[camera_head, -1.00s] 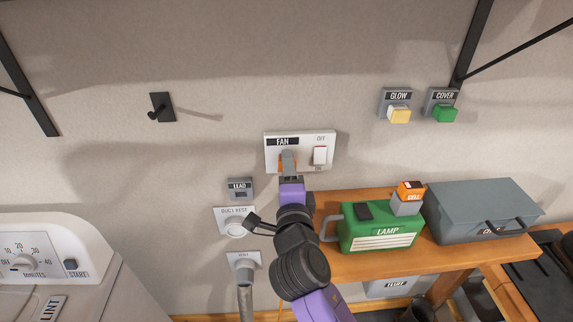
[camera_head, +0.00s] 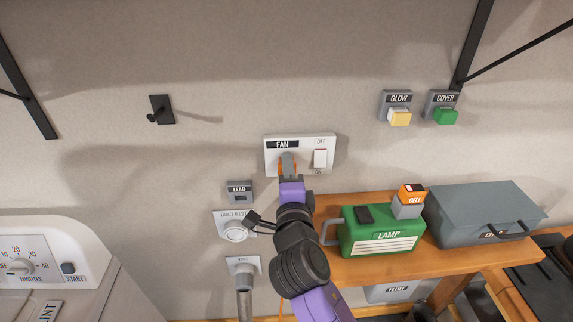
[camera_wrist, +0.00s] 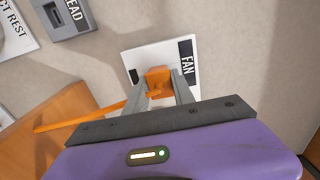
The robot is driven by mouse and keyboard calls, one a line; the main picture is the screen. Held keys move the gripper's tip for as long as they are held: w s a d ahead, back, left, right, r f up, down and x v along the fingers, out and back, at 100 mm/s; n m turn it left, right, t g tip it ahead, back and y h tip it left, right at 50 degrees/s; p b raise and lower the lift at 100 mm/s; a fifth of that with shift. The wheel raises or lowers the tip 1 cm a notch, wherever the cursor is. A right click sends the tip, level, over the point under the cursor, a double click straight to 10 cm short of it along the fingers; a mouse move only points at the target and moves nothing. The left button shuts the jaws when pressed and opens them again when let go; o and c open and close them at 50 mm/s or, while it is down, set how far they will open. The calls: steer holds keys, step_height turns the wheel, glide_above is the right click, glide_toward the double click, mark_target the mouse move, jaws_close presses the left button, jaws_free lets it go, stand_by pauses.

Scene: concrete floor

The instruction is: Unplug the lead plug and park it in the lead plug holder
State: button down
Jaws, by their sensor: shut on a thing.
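The lead plug (camera_wrist: 157,78) is orange, with an orange cord running off to the left in the wrist view. It is at the white FAN plate (camera_head: 300,142) on the wall; whether it is fully seated is hard to tell. My gripper (camera_head: 287,163) is shut on the plug, one grey finger on each side. The plug is mostly hidden by the gripper in the head view. The lead plug holder, a grey box marked LEAD (camera_head: 239,197), is on the wall below and left of the plate. It also shows in the wrist view (camera_wrist: 77,27), upper left.
A rocker switch (camera_head: 320,159) is on the plate's right side. Below the holder are the DUCT REST fitting (camera_head: 234,234) and a vent pipe (camera_head: 244,290). A wooden bench (camera_head: 355,268) carries a green LAMP box (camera_head: 372,224) and a grey case (camera_head: 475,210). The wall between plate and hook (camera_head: 161,110) is clear.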

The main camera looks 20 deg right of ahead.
steer(key=shift+s+a+b, duration=0.2)
steer(key=shift+s+b, duration=0.4)
steer(key=shift+s, duration=0.05)
stand_by(0.4)
steer(key=shift+b+v, duration=0.5)
steer(key=shift+v, duration=0.7)
